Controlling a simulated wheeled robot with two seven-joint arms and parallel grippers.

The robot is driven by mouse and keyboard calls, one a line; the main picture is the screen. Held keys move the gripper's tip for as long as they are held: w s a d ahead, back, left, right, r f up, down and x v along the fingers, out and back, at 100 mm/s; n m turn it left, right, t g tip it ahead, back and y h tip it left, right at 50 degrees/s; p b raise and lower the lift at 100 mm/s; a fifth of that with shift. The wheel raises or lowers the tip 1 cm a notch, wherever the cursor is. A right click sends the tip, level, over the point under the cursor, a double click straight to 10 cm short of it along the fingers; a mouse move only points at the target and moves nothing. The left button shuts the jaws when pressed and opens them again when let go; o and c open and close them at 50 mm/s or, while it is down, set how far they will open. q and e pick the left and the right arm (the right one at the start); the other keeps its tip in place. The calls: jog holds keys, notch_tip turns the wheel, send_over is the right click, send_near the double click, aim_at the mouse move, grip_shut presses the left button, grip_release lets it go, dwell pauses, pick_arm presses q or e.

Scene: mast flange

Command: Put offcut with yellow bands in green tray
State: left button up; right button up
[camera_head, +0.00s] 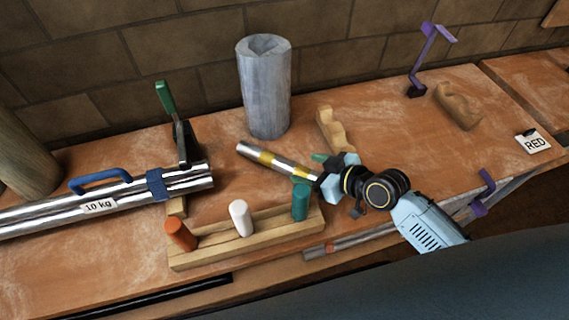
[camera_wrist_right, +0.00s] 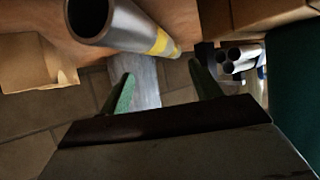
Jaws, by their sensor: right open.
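The offcut with yellow bands (camera_head: 277,160) is a silver tube lying at a slant on the workbench, behind the wooden peg block. It shows close up in the right wrist view (camera_wrist_right: 125,28), its open end towards the upper left. My right gripper (camera_head: 314,172) is at the tube's right end in the head view. Its green fingers (camera_wrist_right: 161,70) are spread apart, with the tube beyond their tips in the wrist view; I cannot tell whether they touch it. I see no green tray. My left gripper is out of view.
The wooden block (camera_head: 252,240) holds orange, white and teal pegs. A grey cylinder (camera_head: 265,90) stands behind the tube. Long shiny tubes (camera_head: 110,199), labelled 10 kg, lie left.

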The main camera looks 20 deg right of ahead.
aim_at(290, 166)
jog(key=shift+x, duration=0.8)
jog(key=shift+w+a+f, duration=0.1)
jog(key=shift+w+f, duration=0.05)
jog(key=shift+w, duration=0.2)
jog(key=shift+w+a+f, duration=0.3)
jog(key=shift+a, duration=0.05)
jog(key=x, duration=0.4)
jog(key=shift+s+a+f, duration=0.1)
jog(key=shift+f, duration=0.05)
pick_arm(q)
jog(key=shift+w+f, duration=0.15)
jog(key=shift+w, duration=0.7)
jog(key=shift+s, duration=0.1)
